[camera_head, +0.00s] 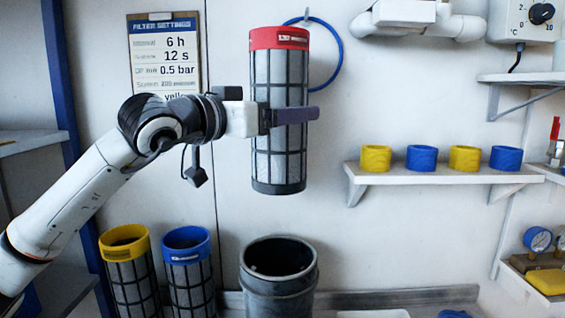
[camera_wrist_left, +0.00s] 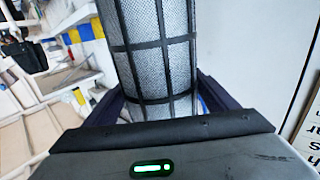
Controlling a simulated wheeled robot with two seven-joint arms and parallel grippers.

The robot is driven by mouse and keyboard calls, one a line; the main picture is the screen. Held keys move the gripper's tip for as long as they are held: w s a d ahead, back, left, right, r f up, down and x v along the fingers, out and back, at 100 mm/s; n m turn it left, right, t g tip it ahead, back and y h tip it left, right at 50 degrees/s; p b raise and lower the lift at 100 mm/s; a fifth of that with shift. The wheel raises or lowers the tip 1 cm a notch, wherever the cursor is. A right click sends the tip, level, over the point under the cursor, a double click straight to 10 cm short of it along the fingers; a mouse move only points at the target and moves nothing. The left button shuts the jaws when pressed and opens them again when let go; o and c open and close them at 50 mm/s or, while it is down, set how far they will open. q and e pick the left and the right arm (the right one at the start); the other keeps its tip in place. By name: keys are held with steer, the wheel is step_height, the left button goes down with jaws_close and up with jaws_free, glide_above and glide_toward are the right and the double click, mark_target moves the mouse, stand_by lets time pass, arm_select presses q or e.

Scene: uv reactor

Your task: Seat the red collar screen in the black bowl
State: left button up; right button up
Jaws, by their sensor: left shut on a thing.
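The red collar screen (camera_head: 279,165) is a tall grey mesh cylinder with a black grid and a red top collar. My left gripper (camera_head: 290,117) is shut on its middle and holds it upright in the air. Its mesh also shows between the fingers in the left wrist view (camera_wrist_left: 155,50). The black bowl (camera_head: 279,292) is an open-topped dark cylinder below, its mouth facing up. The screen's bottom hangs above the bowl's rim, apart from it and roughly in line in the head view. My right gripper is not in view.
A yellow collar screen (camera_head: 127,268) and a blue collar screen (camera_head: 188,268) stand left of the bowl. A shelf (camera_head: 440,172) with yellow and blue rings is at right. A filter settings sign (camera_head: 165,55) and a blue loop (camera_head: 338,50) hang on the wall.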

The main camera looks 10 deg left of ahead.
mark_target(279, 156)
arm_select(q)
steer(key=f+b, duration=0.6)
steer(key=shift+s+f+b, duration=0.35)
steer(key=shift+s+f, duration=0.05)
steer(key=shift+f+b, duration=0.55)
steer(key=shift+f, duration=0.05)
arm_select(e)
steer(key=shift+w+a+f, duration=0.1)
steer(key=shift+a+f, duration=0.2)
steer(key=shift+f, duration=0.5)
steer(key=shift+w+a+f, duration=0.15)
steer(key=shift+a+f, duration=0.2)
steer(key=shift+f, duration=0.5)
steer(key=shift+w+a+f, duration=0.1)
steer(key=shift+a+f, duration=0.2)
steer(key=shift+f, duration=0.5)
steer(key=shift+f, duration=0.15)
